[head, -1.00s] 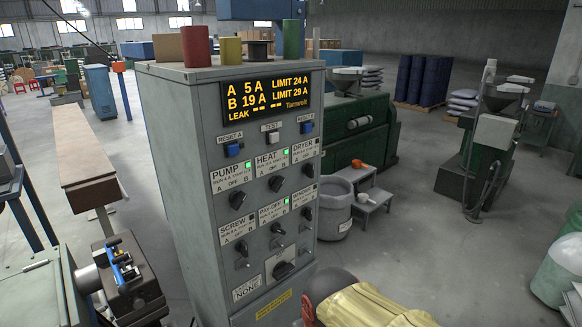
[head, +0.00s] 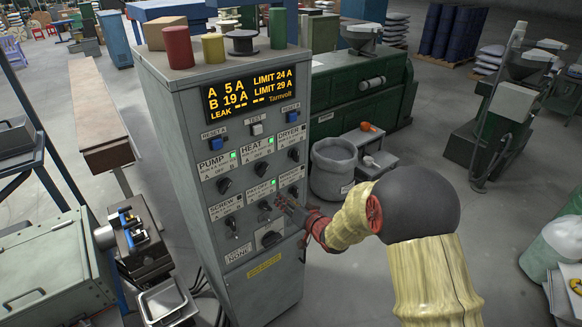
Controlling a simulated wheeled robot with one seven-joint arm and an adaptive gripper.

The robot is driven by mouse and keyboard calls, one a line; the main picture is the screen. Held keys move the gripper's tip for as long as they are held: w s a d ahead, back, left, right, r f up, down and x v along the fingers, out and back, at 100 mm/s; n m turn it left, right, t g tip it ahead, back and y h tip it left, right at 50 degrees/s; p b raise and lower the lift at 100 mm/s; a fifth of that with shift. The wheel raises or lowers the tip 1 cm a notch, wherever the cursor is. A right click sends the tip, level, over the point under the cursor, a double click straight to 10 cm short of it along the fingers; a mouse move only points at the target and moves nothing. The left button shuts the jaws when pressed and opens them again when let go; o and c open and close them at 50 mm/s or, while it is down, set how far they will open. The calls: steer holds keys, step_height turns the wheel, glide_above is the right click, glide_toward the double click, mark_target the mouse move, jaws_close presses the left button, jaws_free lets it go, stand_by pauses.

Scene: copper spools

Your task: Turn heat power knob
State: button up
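The grey control cabinet (head: 268,286) stands in the middle of the head view. Its HEAT label (head: 257,148) is in the middle of the upper row, with a lit green light above its right end. The black HEAT knob (head: 261,168) sits just below that label and is unobstructed; its exact pointing is too small to tell. My gripper (head: 284,204) is in front of the cabinet's lower right, below and right of the HEAT knob, near the PAY-OFF knob (head: 265,208). Its fingers are small and blend with the panel, so their opening is unclear.
The PUMP knob (head: 224,186) and DRYER knob (head: 294,155) flank HEAT. The display (head: 250,92) reads A 5 A, B 19 A. Colored spools (head: 213,46) stand on top. A grey bin (head: 333,168) is close at the right.

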mark_target(265, 171)
step_height(265, 171, up, 8)
steer(key=a+t+y, duration=0.2)
steer(key=y, duration=0.1)
steer(key=shift+m, duration=0.6)
steer(key=x, duration=0.2)
steer(key=p+x, duration=0.1)
steer(key=x, duration=0.5)
steer(key=shift+a+r, duration=0.15)
steer(key=shift+r, duration=0.2)
steer(key=shift+c, duration=1.1)
jaws_close()
